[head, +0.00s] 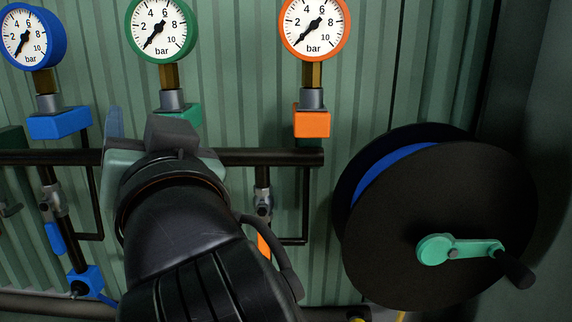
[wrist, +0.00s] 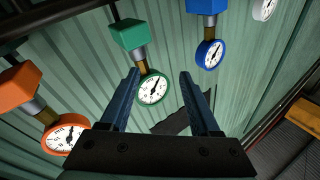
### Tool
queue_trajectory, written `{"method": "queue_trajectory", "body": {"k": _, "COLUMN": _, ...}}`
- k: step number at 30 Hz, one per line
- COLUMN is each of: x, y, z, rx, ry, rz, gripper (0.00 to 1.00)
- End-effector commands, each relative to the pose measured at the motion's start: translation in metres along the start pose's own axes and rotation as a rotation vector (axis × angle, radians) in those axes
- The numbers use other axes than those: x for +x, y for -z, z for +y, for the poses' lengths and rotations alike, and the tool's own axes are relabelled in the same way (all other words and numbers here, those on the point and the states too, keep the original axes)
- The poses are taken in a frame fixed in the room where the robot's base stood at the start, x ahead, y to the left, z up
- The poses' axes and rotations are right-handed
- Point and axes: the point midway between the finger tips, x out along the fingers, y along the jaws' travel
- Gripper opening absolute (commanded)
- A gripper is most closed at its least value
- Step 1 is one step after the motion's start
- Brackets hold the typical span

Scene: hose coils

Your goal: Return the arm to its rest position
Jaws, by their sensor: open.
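My arm (head: 190,240) reaches up from the bottom of the head view toward the wall, left of centre. In the wrist view my gripper (wrist: 159,76) is open and empty, its two dark blue fingers apart. The green gauge (wrist: 153,88) shows between the fingers, beyond them; I cannot tell how far. In the head view the green gauge (head: 159,29) stands above my wrist, which hides the pipe and fittings below the green block (head: 183,114). The fingertips are not clearly visible there.
A blue gauge (head: 28,36) is left and an orange gauge (head: 316,27) right of the green one. A dark horizontal pipe (head: 270,157) runs behind my wrist. A black hose reel (head: 440,225) with a green crank (head: 460,248) stands right of my arm, with a gap between.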

Motion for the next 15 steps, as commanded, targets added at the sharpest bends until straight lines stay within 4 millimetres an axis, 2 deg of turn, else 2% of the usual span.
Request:
{"method": "queue_trajectory", "body": {"k": 1, "x": -0.013, "y": 0.028, "z": 0.0, "rx": -0.061, "ry": -0.011, "rz": 0.138, "gripper": 0.63}}
{"method": "queue_trajectory", "body": {"k": 4, "x": -0.047, "y": 0.077, "z": 0.01, "rx": -0.207, "ry": -0.088, "rz": 0.371, "gripper": 0.63}}
{"method": "queue_trajectory", "body": {"k": 6, "x": -0.074, "y": 0.102, "z": 0.019, "rx": -0.31, "ry": -0.166, "rz": 0.503, "gripper": 0.63}}
{"method": "queue_trajectory", "body": {"k": 11, "x": -0.141, "y": 0.142, "z": 0.034, "rx": -0.558, "ry": -0.385, "rz": 0.727, "gripper": 0.63}}
{"method": "queue_trajectory", "body": {"k": 12, "x": -0.132, "y": 0.161, "z": 0.027, "rx": -0.547, "ry": -0.371, "rz": 0.716, "gripper": 0.63}}
{"method": "queue_trajectory", "body": {"k": 15, "x": -0.128, "y": 0.183, "z": 0.02, "rx": -0.544, "ry": -0.368, "rz": 0.714, "gripper": 0.63}}
